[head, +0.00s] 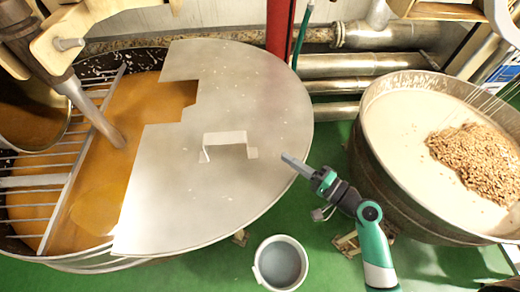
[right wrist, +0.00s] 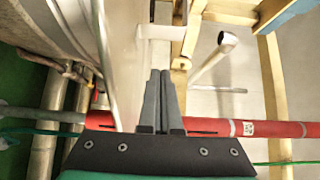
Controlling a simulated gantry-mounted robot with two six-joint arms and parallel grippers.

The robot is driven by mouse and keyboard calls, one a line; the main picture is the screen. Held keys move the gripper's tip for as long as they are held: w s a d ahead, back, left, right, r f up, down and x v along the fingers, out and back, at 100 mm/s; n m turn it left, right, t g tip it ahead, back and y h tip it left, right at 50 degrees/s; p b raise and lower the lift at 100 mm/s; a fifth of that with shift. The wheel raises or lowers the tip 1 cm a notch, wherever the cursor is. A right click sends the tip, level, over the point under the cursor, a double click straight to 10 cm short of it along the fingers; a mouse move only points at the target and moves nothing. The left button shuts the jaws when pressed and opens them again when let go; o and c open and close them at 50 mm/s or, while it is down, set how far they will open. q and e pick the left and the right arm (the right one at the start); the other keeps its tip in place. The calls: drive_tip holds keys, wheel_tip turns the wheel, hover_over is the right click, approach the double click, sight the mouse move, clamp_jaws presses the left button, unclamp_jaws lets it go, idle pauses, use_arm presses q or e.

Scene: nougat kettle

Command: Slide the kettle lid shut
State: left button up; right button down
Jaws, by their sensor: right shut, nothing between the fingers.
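The kettle lid (head: 260,90) is a flat grey metal half-disc with a stepped cut-out in its left edge. It covers the right part of the large kettle (head: 75,262). Amber-brown liquid (head: 110,170) shows uncovered to the left of the lid. A raised strap handle (head: 225,139) stands on the lid. My right gripper (head: 286,157) is shut and empty. Its tips overlap the lid's right edge in the head view, to the right of the handle and apart from it. The closed fingers (right wrist: 160,78) also show in the right wrist view. My left gripper is not in view.
A metal grate (head: 40,180) and a slanted shaft (head: 100,118) stand at the kettle's open left part. A vat (head: 375,175) of pale mixture and nuts stands right. A bucket (head: 281,262) sits on the green floor. Pipes (head: 360,65) and a red post (head: 280,25) are behind.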

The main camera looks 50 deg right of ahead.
sight(259, 159)
drive_tip(key=w, duration=0.6)
drive_tip(key=shift+a+r, duration=0.1)
drive_tip(key=shift+a, duration=0.15)
drive_tip(key=w+a, duration=0.1)
drive_tip(key=w+a+p, duration=0.1)
drive_tip(key=shift+w+a, duration=0.1)
drive_tip(key=shift+a, duration=0.2)
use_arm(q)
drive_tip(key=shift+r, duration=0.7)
use_arm(e)
drive_tip(key=shift+w+a, duration=0.1)
drive_tip(key=shift+w, duration=0.05)
